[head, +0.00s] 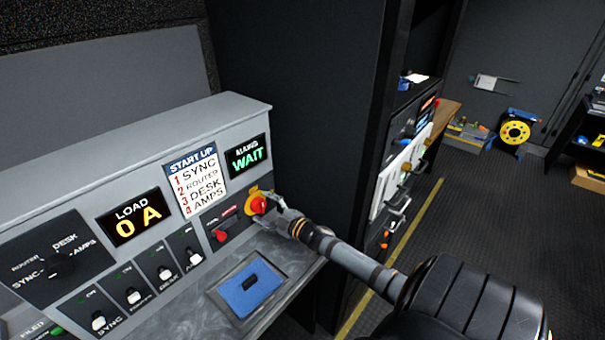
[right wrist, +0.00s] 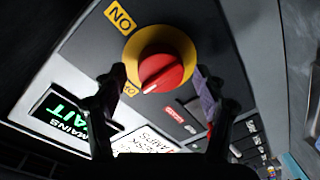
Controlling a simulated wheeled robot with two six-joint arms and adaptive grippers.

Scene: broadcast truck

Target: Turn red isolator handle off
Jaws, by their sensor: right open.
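The red isolator handle (head: 259,205) sits on a round yellow plate on the sloped grey console, below the green WAIT display. In the right wrist view the red handle (right wrist: 161,73) shows on its yellow disc (right wrist: 184,42), with yellow labels beside it, one reading ON. A white line marks the handle's edge. My right gripper (head: 283,212) is just right of the handle in the head view. In the right wrist view its fingers (right wrist: 160,88) are open, one on each side of the handle, with gaps between. Whether they touch the handle is not visible. My left gripper is not in view.
A smaller red switch (head: 221,235) sits left of the handle. Several white toggle switches (head: 133,295) and a rotary knob (head: 55,264) line the console. A blue-topped tray (head: 248,290) lies on the ledge below. A dark rack (head: 405,150) stands to the right.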

